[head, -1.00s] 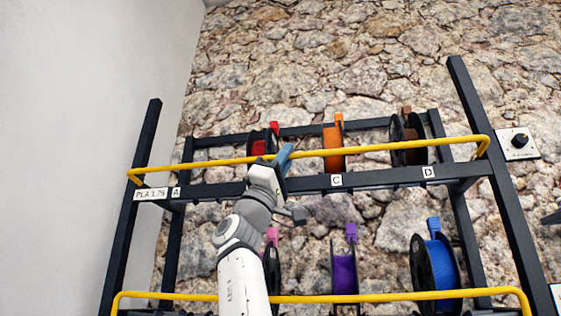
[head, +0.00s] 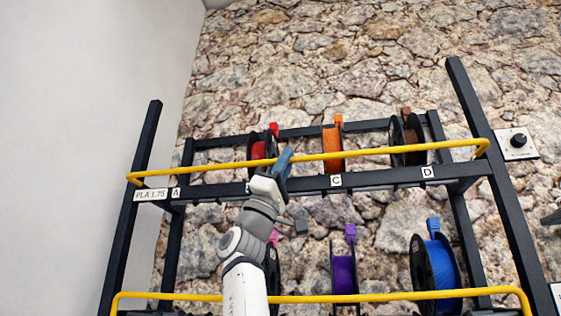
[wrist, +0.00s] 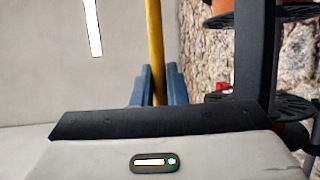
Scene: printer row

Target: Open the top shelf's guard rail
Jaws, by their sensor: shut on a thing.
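The top shelf's guard rail (head: 210,169) is a yellow bar with bent ends, running across the front of the top shelf (head: 310,184) in the head view. My gripper (head: 284,160) is at the rail, left of its middle, with its blue fingers around the bar. In the wrist view the yellow rail (wrist: 155,45) runs up between the two blue fingers (wrist: 158,88), and the gripper is shut on it. The rail stands in front of the spools and above the shelf's front beam. The exact contact is partly hidden by the gripper body.
Red (head: 259,150), orange (head: 332,155) and dark brown (head: 413,140) spools stand behind the rail. A second yellow rail (head: 400,296) crosses the lower shelf, in front of purple (head: 344,272) and blue (head: 441,262) spools. A knob panel (head: 517,144) is on the stone wall at right.

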